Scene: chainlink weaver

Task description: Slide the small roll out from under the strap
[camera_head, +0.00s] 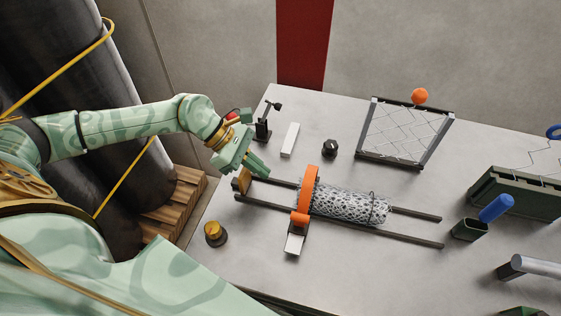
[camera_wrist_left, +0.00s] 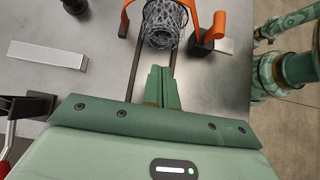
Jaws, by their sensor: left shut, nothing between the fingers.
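The small roll of grey wire mesh (camera_head: 345,204) lies along two dark rails (camera_head: 415,214) on the table, with a thin dark tie around its right part. The orange strap (camera_head: 308,186) arches over the roll's left end, and its orange handle (camera_head: 300,218) is at the near side. My left gripper (camera_head: 262,170) is shut and empty by the rails' left end, apart from the roll. In the left wrist view, its closed fingers (camera_wrist_left: 160,75) point at the end of the roll (camera_wrist_left: 164,24) framed by the strap (camera_wrist_left: 190,14). My right gripper is not in view.
A mesh frame (camera_head: 405,132) with an orange ball stands at the back. A white block (camera_head: 290,139), a black knob (camera_head: 330,148) and a small black stand (camera_head: 264,128) are behind the rails. A brass knob (camera_head: 215,234) is at the near left. A green bin (camera_head: 520,192) is at right.

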